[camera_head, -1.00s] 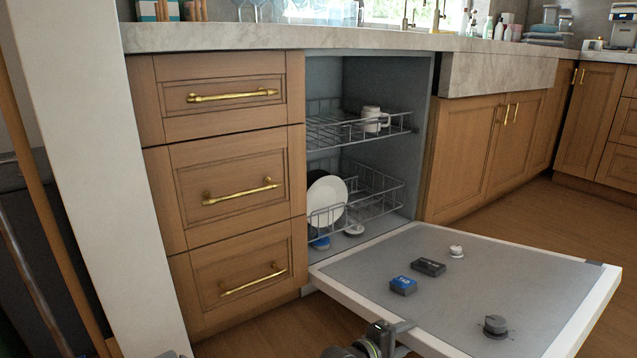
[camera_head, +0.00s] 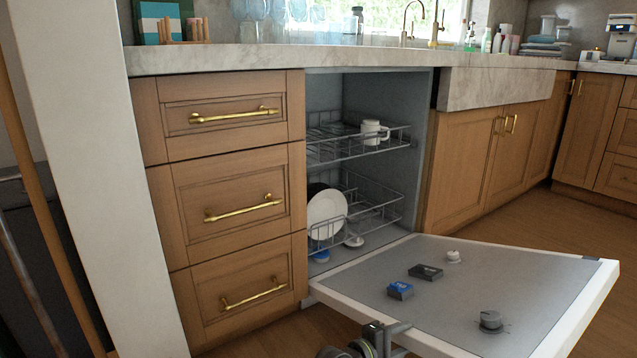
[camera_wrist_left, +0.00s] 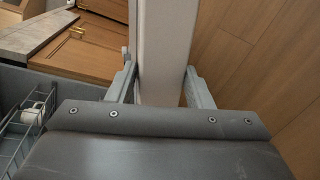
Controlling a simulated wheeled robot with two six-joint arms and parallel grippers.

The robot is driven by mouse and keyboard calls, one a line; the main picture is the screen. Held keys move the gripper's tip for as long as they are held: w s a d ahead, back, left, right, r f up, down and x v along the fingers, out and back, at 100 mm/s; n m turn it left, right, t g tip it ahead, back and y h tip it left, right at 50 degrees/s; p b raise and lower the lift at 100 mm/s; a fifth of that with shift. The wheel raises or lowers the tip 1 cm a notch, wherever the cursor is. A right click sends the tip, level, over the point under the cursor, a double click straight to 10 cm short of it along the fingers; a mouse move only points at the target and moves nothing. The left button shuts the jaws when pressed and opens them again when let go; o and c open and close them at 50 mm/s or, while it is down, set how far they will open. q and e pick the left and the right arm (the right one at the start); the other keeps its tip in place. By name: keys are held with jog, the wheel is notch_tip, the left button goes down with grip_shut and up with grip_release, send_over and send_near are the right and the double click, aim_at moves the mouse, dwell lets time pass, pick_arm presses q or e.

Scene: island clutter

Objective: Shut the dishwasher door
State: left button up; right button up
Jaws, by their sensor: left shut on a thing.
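The dishwasher door (camera_head: 455,300) is folded down, close to flat, and tilted slightly upward from its hinge. Its grey inner face carries a blue block, a dark block, a small white knob and a grey round knob. My left gripper (camera_head: 398,328) is at the door's near left edge. In the left wrist view, the fingers of my left gripper (camera_wrist_left: 161,88) sit on either side of the door's pale edge (camera_wrist_left: 163,45), shut on it. The dishwasher interior (camera_head: 415,110) shows open. My right gripper is not in view.
The upper rack (camera_head: 350,152) holds a white mug (camera_head: 372,132); the lower rack (camera_head: 375,212) holds a white plate (camera_head: 326,214). Both sit inside the cavity. Drawers (camera_head: 235,205) stand left, sink cabinets (camera_head: 470,165) right. The wooden floor around the door looks clear.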

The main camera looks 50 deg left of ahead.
pick_arm(q)
jog(key=shift+a+r+n+p, duration=0.15)
jog(key=shift+a+r+p, duration=0.25)
jog(key=shift+r, duration=0.25)
jog(key=shift+a+r+n+p, duration=0.15)
jog(key=shift+a+r+p, duration=0.15)
jog(key=shift+r, duration=0.35)
jog(key=shift+a+r+p, duration=0.15)
jog(key=shift+r+p, duration=0.25)
jog(key=shift+r, duration=0.15)
jog(key=o, duration=1.1)
jog(key=shift+c, duration=0.2)
jog(key=shift+s, duration=0.1)
